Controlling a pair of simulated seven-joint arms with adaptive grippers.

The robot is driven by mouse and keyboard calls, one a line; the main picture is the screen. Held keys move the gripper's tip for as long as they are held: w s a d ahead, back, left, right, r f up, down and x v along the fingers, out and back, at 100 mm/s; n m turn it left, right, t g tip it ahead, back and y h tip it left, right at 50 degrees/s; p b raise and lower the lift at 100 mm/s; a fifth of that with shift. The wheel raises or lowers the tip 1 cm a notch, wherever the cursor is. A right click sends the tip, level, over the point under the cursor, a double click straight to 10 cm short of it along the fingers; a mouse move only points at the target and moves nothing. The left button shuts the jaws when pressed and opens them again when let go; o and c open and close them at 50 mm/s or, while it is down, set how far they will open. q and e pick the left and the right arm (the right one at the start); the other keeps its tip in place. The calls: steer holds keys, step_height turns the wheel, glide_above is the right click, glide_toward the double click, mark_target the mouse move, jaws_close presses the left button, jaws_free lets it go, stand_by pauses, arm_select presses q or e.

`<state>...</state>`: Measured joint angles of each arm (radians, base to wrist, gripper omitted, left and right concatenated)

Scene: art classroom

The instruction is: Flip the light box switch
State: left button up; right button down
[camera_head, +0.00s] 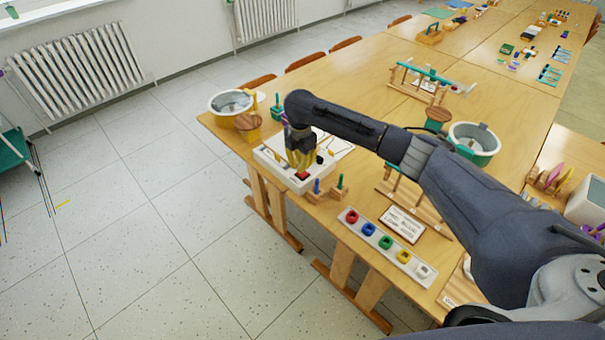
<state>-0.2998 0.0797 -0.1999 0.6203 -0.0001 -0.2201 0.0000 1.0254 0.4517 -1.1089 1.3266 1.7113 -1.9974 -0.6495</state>
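The light box (268,160) is a white, low box with a pale top, at the left end of the wooden table. A small red part (302,175), which looks like its switch, shows on its near side. My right gripper (301,165) points down over the near part of the box, with its yellow and dark fingertips close above or at the red part. I cannot tell whether they touch it, nor how far apart the fingers are. My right arm and gripper hide part of the box. My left gripper is not in view.
A white strip with several coloured rings (386,243) and a label card (403,225) lie nearer on the table (318,218). Small pegged wooden blocks (339,190) stand close to the box. A round tub (231,104) is behind it. Open floor lies to the left.

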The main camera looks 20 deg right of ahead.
steer(key=shift+f, duration=1.95)
stand_by(1.6)
steer(key=shift+r, duration=3.5)
